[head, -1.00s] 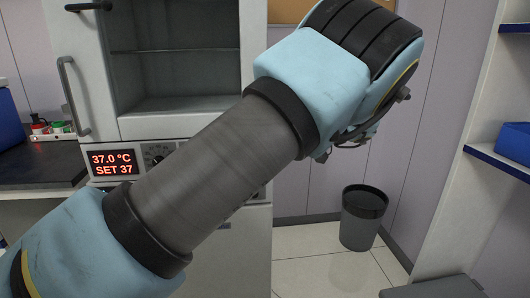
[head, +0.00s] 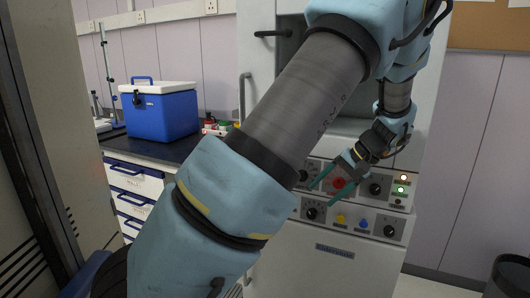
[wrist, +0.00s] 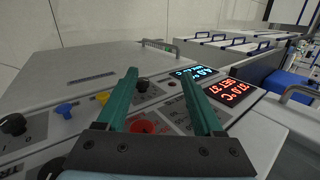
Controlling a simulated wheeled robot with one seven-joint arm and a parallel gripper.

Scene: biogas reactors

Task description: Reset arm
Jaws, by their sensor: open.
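My gripper (head: 326,192) is in front of the control panel of a grey cabinet in the head view. Its two teal fingers point left and are spread apart, with nothing between them. In the wrist view my gripper (wrist: 160,75) is also open and empty, with the panel's red knob (wrist: 142,127) seen between the finger bases. I cannot tell whether the fingers touch the panel. My blue and grey arm crosses the middle of the head view and bends down to the gripper, hiding part of the cabinet.
The grey cabinet (head: 340,270) has black, yellow and blue knobs and lit lamps. A blue cool box (head: 160,115) stands on the dark counter (head: 145,150) at left, above white drawers. A bin (head: 508,277) is at lower right. Some floor shows beside it.

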